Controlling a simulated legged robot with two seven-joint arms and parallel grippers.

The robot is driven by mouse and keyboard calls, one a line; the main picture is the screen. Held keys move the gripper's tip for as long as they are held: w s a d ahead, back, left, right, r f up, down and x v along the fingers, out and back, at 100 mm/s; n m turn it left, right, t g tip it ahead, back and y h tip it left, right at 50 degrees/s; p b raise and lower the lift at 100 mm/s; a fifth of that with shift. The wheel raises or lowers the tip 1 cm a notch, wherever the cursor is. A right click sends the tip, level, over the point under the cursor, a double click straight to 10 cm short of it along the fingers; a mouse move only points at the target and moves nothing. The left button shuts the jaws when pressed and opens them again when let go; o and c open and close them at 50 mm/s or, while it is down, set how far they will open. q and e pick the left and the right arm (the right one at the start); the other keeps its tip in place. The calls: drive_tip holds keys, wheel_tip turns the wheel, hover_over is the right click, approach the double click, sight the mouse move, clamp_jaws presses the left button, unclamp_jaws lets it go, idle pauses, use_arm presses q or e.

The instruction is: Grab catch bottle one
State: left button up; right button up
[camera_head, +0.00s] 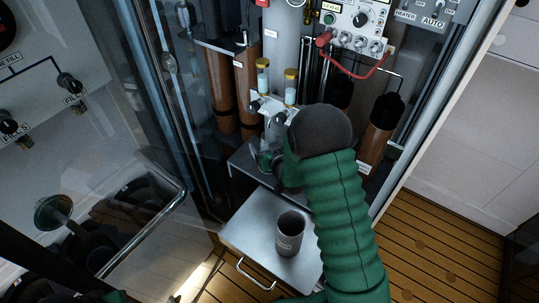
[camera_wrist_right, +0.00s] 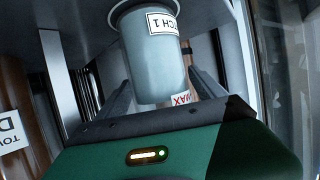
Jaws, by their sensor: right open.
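Catch bottle one, a pale grey-blue cylinder with a label partly reading "TCH 1" (camera_wrist_right: 150,65), hangs under a dark overhead part in the right wrist view. My right gripper (camera_wrist_right: 160,96) is open, with its two dark fingers on either side of the bottle's lower part. I cannot tell whether either finger touches it. In the head view my right gripper (camera_head: 270,162) is in the cabinet below the yellow-capped glasses; my green arm and dark wrist cover much of it, and I cannot make out the bottle clearly there. My left gripper does not show.
A dark grey cup (camera_head: 290,234) stands on a metal tray (camera_head: 250,228) with a front handle, left of my arm. Brown cylinders (camera_head: 377,135) and a red hose (camera_head: 362,73) are in the cabinet. An open glass door (camera_head: 130,190) is at left, with wooden floor at right.

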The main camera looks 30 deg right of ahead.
drive_tip(key=shift+a+r, duration=0.15)
drive_tip(key=shift+s+a+r, duration=0.1)
drive_tip(key=shift+c, duration=0.9)
drive_tip(key=c, duration=1.3)
